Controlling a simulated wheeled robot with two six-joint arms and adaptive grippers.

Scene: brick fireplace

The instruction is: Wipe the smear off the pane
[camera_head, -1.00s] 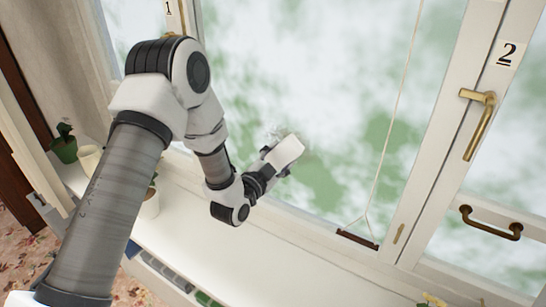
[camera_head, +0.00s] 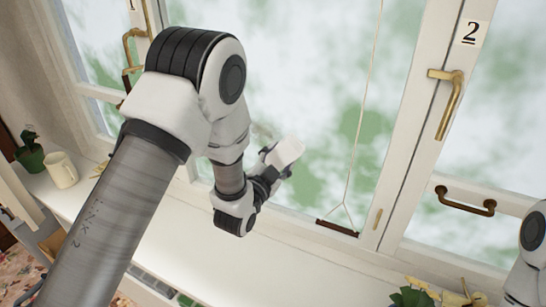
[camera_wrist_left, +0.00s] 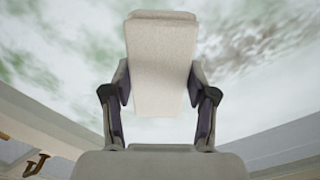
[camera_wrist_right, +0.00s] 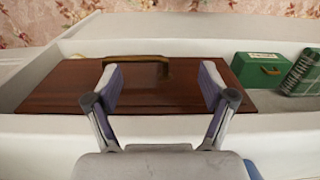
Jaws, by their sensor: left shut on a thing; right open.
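My left gripper (camera_head: 273,164) is shut on a pale, cloth-textured pad (camera_head: 288,151), held up at the lower part of the middle window pane (camera_head: 310,85). The pad also shows in the left wrist view (camera_wrist_left: 162,65), gripped between both fingers, with the cloudy pane behind it. I cannot tell if it touches the glass. A faint greyish smear (camera_head: 262,131) shows on the pane just up and left of the pad; the pad may hide part of it. My right gripper (camera_wrist_right: 158,90) is open and empty above a brown wooden lid (camera_wrist_right: 190,92) with a brass handle.
A cord (camera_head: 364,110) hangs before the pane, right of the pad, ending in a dark bar (camera_head: 337,228). Brass window handles (camera_head: 447,100) stick out at the right. A mug (camera_head: 61,170) and potted plant (camera_head: 30,155) stand on the sill's left. A green box (camera_wrist_right: 258,69) lies beside the lid.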

